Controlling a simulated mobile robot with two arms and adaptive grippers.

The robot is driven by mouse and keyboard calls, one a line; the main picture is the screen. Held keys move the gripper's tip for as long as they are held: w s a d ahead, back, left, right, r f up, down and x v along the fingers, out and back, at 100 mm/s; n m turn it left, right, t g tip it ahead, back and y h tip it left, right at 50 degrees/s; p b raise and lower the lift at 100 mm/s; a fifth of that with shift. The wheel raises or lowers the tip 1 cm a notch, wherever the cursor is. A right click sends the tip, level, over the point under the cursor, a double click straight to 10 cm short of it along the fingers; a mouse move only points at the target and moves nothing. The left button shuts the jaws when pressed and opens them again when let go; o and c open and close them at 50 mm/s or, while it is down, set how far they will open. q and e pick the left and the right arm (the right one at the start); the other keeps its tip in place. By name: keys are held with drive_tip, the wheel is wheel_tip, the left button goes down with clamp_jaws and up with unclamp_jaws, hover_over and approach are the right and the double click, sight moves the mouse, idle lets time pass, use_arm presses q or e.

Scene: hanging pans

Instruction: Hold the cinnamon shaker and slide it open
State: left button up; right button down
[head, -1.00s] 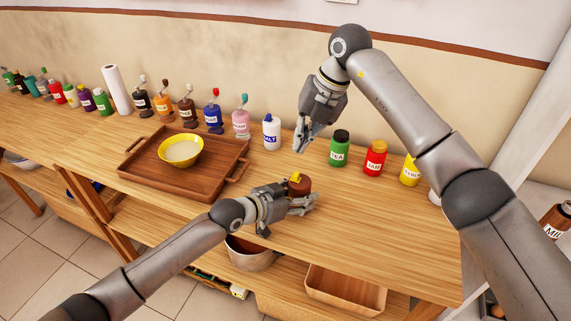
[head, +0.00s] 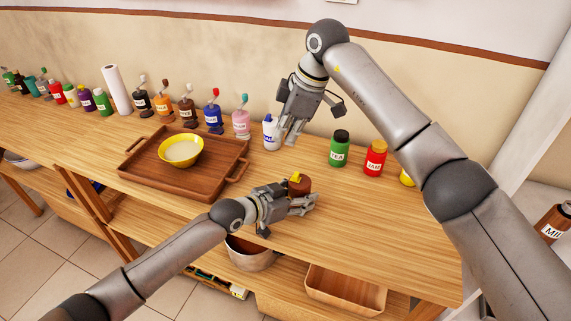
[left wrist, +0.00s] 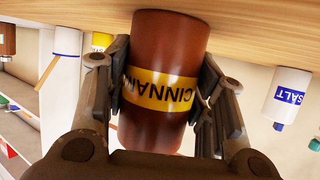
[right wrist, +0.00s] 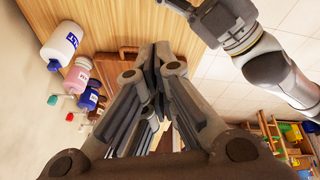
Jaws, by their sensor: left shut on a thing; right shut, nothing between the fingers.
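My left gripper (head: 306,203) is shut around the shaker's body, one finger on each side (left wrist: 163,95). My right gripper (head: 290,138) is shut and empty, above and behind the shaker, beside the salt bottle. In the right wrist view its fingers (right wrist: 165,85) meet, and the shaker cannot be made out there.
The white salt bottle (head: 271,133) partly hides behind my right gripper. A brown tray (head: 140,183) holds a yellow bowl (head: 181,151). A green bottle (head: 340,148) and a red bottle (head: 375,158) stand right. The table right of the shaker is clear.

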sight(295, 173)
drive_tip(key=m, duration=0.4)
drive_tip(key=shift+a+r, duration=0.1)
drive_tip(key=shift+a, duration=0.3)
wheel_tip(295, 173, down, 10)
drive_tip(key=shift+d+r, duration=0.25)
drive_tip(key=shift+d, duration=0.05)
idle(0.4)
drive_tip(key=shift+s, duration=0.1)
drive_tip(key=shift+s+d, duration=0.2)
drive_tip(key=shift+d, duration=0.4)
drive_tip(key=shift+s+d, duration=0.15)
drive_tip(key=shift+d, duration=0.4)
use_arm(q)
drive_tip(key=shift+a, duration=0.1)
